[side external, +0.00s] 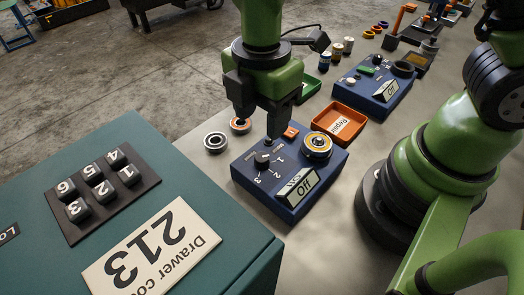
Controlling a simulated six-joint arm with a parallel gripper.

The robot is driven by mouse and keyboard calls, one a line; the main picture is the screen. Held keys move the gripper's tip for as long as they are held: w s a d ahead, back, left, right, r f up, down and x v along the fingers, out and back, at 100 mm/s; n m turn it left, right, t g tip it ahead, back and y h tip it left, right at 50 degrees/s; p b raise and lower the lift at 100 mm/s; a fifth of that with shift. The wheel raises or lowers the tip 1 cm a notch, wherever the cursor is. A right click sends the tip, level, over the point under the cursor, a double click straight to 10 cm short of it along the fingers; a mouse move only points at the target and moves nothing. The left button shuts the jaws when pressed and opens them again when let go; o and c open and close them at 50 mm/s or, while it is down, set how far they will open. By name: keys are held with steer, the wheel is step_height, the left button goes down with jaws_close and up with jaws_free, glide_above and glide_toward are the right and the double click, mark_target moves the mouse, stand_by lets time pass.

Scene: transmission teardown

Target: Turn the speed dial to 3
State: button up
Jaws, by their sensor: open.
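The speed dial (263,159) is a small dark knob on top of a blue control box (243,178). The numbers 1, 2 and 3 are printed in white around it. I cannot tell surely which number its pointer faces. A tilted sign on the box's front part reads "Off" (298,187). My gripper (259,127) is open and points down just above the far left part of the box, behind the dial in the picture. Its fingers look empty and apart from the dial. One finger hides part of the box's far edge.
A bearing with an orange ring (317,147) sits on the box, right of the dial. Loose rings (215,142) lie left of it. An orange tray (352,113) and a second blue box (396,105) stand behind. A teal cabinet (215,212) with number keys fills the front left.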

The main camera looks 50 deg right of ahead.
mark_target(262, 157)
step_height(262, 157, down, 9)
steer(key=shift+f, duration=0.1)
stand_by(0.3)
steer(key=c, duration=0.9)
